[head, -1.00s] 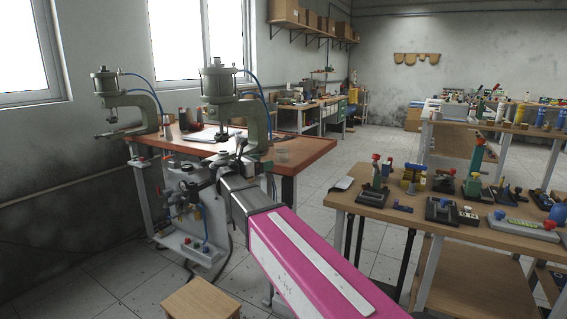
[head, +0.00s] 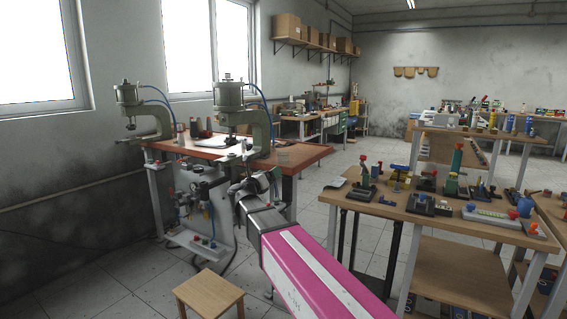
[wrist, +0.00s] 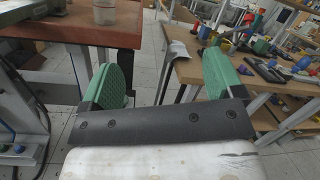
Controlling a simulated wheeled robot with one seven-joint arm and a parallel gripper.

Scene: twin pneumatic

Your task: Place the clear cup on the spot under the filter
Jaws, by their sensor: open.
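The clear cup (head: 283,157) stands upright on the red-edged table (head: 306,163), near its right end. It also shows in the wrist view (wrist: 104,12), cut off by the top edge. My gripper (wrist: 163,78) is open and empty, with its green finger pads wide apart. It is in front of and below the table edge, with the cup beyond and to the left in the wrist view. In the head view the fingertips are hard to make out beside the table. Small pneumatic fittings (head: 186,200) hang below the table; I cannot tell which is the filter.
Two grey-green presses (head: 229,95) stand on the red-edged table. A wooden stool (head: 208,292) is on the floor at front. A wooden bench (head: 400,205) with several fixtures stands at right. Tiled floor lies free between the tables.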

